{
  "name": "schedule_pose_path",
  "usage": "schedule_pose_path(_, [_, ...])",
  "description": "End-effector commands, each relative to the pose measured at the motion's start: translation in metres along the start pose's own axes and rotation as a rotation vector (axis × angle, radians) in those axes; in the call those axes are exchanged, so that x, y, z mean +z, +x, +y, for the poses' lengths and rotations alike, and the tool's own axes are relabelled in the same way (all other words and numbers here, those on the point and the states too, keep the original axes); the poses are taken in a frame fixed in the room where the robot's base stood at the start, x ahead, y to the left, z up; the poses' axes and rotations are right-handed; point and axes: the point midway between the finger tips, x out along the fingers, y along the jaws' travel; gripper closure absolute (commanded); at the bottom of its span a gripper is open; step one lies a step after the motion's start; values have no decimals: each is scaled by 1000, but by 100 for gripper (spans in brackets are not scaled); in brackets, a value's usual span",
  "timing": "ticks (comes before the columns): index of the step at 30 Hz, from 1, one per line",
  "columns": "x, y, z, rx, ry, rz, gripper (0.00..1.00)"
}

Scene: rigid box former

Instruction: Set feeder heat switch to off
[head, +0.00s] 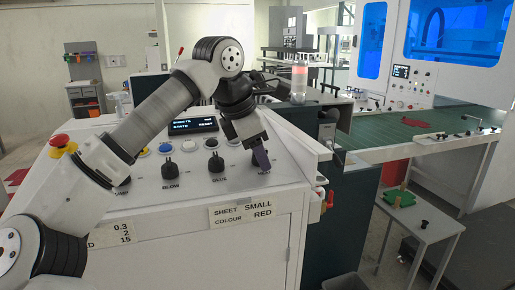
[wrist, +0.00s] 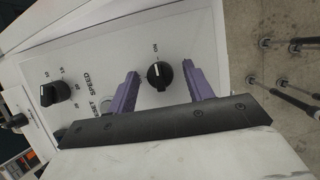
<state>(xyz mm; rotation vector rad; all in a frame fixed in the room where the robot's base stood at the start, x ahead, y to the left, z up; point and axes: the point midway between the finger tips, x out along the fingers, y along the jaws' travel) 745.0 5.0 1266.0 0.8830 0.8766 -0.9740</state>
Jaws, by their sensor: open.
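My gripper (head: 262,158) is over the right end of the white sloped control panel (head: 140,185) in the head view. In the wrist view my gripper (wrist: 161,75) is open, its two purple fingers on either side of a black rotary knob (wrist: 160,76) with a white pointer line. A gap shows between the knob and each finger. In the head view that knob is mostly hidden by my gripper. I cannot tell which control is the feeder heat switch.
A BLOW knob (head: 168,169) and GLUE knob (head: 216,163) stand left of my gripper. A SPEED knob (wrist: 55,93) shows in the wrist view. A display (head: 194,125) lies behind, and a red emergency stop (head: 60,141) at left. A bottle (head: 299,80) stands beyond the panel.

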Motion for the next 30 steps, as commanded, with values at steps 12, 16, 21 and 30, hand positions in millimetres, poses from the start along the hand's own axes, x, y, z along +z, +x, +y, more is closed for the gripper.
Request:
schedule_pose_path(12, [0, 0, 0, 0, 0, 0, 84])
schedule_pose_path(16, [0, 0, 0, 0, -1, 0, 92])
schedule_pose_path(21, [-1, 0, 0, 8, -17, 1, 92])
schedule_pose_path(30, [-2, 2, -2, 68, -156, 3, 92])
